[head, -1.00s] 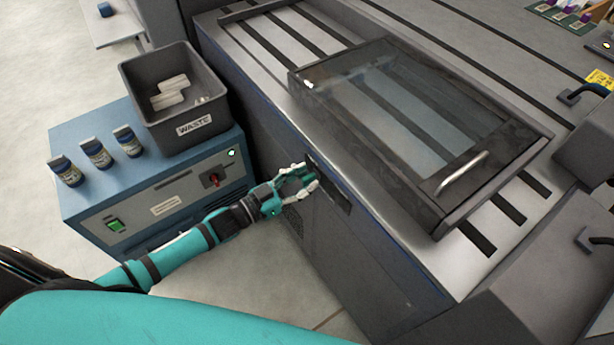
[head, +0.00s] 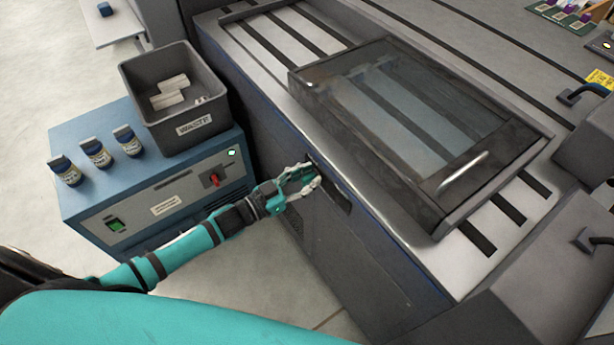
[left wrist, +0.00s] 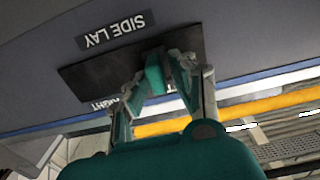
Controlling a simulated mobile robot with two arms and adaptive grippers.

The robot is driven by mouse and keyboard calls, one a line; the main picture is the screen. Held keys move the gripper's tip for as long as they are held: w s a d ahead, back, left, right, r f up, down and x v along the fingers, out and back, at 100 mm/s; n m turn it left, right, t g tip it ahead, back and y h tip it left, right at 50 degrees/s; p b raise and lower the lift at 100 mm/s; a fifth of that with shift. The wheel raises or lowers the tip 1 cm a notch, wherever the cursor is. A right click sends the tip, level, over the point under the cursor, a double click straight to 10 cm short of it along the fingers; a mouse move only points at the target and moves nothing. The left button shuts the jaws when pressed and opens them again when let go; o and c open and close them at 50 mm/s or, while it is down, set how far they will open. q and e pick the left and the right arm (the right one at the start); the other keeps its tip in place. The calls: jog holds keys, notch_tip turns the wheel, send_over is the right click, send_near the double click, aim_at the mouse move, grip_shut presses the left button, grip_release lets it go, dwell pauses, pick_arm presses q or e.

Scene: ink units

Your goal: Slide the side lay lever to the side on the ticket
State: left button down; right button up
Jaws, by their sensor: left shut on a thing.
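The side lay plate is a dark panel on the machine's side wall (head: 338,198). In the left wrist view the dark plate (left wrist: 85,78) sits below an upside-down SIDE LAY label (left wrist: 115,30), with a partly covered label ending in "GHT" (left wrist: 104,104) by its lower edge. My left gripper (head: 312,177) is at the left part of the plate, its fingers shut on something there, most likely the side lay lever. The fingers (left wrist: 170,62) hide the lever in the left wrist view. No ticket can be made out. My right gripper is out of view.
A glass-covered guard with a handle (head: 462,172) tops the machine. A blue cabinet (head: 85,215) left of my forearm carries a grey WASTE bin (head: 190,125) and several small bottles (head: 96,153). Floor shows between cabinet and machine.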

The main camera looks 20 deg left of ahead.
aim_at(338, 193)
pick_arm(q)
jog(key=s+d+p, duration=0.1)
jog(key=s+d, duration=0.1)
jog(key=s+d+p, duration=0.1)
jog(key=s+d, duration=0.1)
jog(key=d, duration=0.1)
jog(key=shift+s+d+r+p, duration=0.1)
jog(key=shift+d+p, duration=0.05)
jog(key=shift+p, duration=0.15)
jog(key=shift+s+d, duration=0.15)
jog(key=shift+d, duration=0.1)
jog(key=c, duration=1.3)
grip_release()
jog(key=shift+s+d, duration=0.1)
